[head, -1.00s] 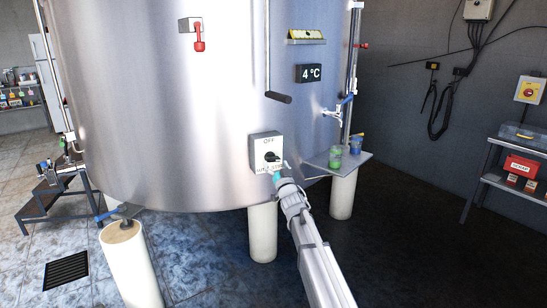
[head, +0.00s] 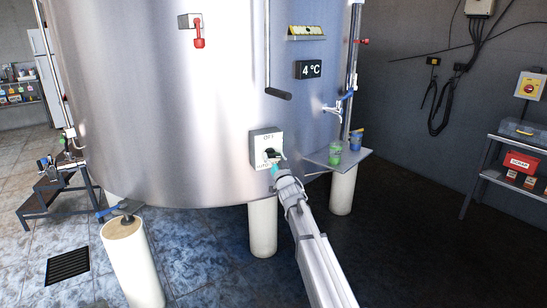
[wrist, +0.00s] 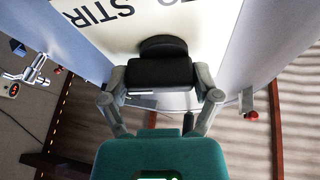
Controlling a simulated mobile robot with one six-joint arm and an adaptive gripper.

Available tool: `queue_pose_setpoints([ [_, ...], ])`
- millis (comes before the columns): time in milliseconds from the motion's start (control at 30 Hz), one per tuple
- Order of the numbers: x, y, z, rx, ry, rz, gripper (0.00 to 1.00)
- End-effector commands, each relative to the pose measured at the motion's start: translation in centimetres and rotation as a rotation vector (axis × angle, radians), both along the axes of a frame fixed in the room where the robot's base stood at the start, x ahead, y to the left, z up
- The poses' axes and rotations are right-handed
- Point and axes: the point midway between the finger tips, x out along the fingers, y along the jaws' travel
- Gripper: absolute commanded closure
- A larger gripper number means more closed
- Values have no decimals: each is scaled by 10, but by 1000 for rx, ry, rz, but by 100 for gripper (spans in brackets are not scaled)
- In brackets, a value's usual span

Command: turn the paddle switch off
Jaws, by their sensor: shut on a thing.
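The paddle switch is a black knob on a pale box (head: 258,146) fixed to the front of the steel tank. "OFF" is marked at the top of its plate in the head view. In the wrist view the black paddle (wrist: 160,68) stands close between my fingers, with the word "STIR" upside down on the plate behind it. My gripper (head: 275,161) is at the switch, its fingers on both sides of the paddle. In the wrist view my gripper (wrist: 160,88) is shut on the paddle. My gripper partly hides the knob and the lower label in the head view.
A small shelf (head: 340,160) with a green cup stands right of the switch, below a tap (head: 335,108). Stout white legs hold up the tank.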

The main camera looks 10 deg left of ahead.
Motion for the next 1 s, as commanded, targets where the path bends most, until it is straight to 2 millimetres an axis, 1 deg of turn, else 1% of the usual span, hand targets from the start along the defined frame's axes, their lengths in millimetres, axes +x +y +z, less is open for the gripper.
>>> queue_pose_setpoints([
  [267,1,0,0,-16,-11,0,68],
  [467,1,0,1,-72,-50,0,68],
  [667,1,0,2,-176,-121,1,68],
  [1000,2,0,5,-426,-294,1,68],
])
